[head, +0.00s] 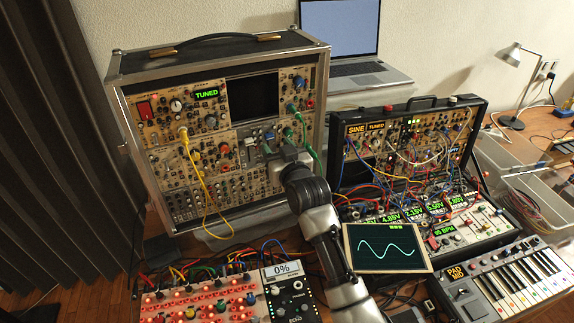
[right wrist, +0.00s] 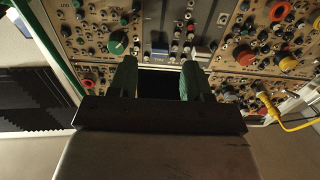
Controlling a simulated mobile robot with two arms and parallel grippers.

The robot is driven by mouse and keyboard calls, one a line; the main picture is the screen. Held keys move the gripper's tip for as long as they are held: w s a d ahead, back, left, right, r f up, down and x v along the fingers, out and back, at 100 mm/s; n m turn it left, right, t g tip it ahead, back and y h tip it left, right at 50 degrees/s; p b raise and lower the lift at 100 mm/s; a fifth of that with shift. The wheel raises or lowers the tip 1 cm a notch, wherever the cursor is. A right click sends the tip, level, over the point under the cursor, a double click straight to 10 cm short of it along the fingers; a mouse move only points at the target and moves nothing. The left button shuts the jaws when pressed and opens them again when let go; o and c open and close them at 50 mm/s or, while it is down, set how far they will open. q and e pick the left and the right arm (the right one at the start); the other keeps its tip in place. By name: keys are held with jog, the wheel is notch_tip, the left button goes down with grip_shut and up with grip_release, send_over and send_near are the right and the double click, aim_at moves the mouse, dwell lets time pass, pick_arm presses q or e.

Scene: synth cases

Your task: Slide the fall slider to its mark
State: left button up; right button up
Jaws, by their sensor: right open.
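The tall modular case (head: 113,125) stands at left centre with its panel facing me. A narrow grey module (right wrist: 156,18) with small controls shows in the right wrist view. Two pale blocky caps, one near the left fingertip (right wrist: 160,53) and one by the right fingertip (right wrist: 203,53), may be sliders. I cannot read their labels or tell which is the fall slider, and no mark is legible. My right gripper (right wrist: 158,68) is open, its two green-tinted fingers apart and pointing at the panel, with nothing visibly held. In the head view the right gripper (head: 277,152) partly hides the lower right panel. My left gripper is out of view.
A yellow cable (head: 196,172) hangs from the case, and green cables (head: 308,150) run close to my right gripper. A second synth case (head: 436,105), an oscilloscope screen (head: 387,246), a keyboard (head: 502,278) and a red-lit sequencer (head: 200,302) crowd the table. A laptop (head: 350,69) stands behind.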

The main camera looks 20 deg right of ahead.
jog(key=s+d+b, duration=0.1)
jog(key=s, duration=0.5)
jog(key=shift+s, duration=0.4)
